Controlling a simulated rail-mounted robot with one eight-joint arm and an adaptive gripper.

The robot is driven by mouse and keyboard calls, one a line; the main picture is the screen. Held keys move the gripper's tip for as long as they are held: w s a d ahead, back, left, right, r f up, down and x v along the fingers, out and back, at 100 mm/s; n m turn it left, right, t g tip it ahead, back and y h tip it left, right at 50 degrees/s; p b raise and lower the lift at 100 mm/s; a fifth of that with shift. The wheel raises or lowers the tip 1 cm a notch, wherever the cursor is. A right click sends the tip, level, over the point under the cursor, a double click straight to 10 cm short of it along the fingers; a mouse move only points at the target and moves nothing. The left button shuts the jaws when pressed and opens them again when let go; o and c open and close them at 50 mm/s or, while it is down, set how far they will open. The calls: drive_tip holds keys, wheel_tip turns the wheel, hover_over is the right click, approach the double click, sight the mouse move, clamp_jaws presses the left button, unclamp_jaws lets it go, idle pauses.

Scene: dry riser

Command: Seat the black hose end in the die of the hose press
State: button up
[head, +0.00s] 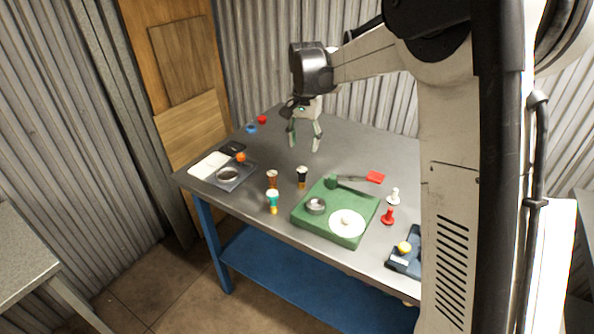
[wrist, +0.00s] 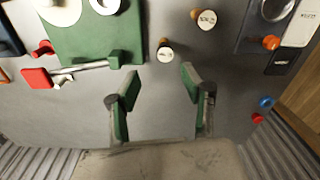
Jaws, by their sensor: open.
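The black hose end (head: 302,177) stands upright on the grey table, left of the green hose press (head: 335,229). It also shows in the wrist view (wrist: 165,50), beyond my fingertips, with a white label on its top. The die appears to be the grey ring (head: 316,206) on the left part of the press; it is partly cut off at the top of the wrist view (wrist: 106,4). My gripper (head: 304,144) is open and empty, raised above the table behind the black hose end. Its two green-padded fingers (wrist: 160,84) are spread wide.
A brown hose end (head: 272,179) and a teal one (head: 273,202) stand left of the press. The press has a white disc (head: 346,222) and a red-ended lever (head: 375,178). Red (head: 388,217) and white (head: 394,197) pieces stand right. A grey plate (head: 243,169) lies left.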

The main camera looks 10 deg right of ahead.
sight(302, 181)
drive_tip(key=shift+m, duration=0.3)
drive_tip(key=f, duration=0.5)
drive_tip(key=w+f, duration=0.1)
drive_tip(key=f, duration=0.4)
drive_tip(key=w+f, duration=0.1)
drive_tip(key=f, duration=0.4)
drive_tip(key=shift+f+p, duration=0.3)
drive_tip(key=shift+p, duration=0.1)
clamp_jaws()
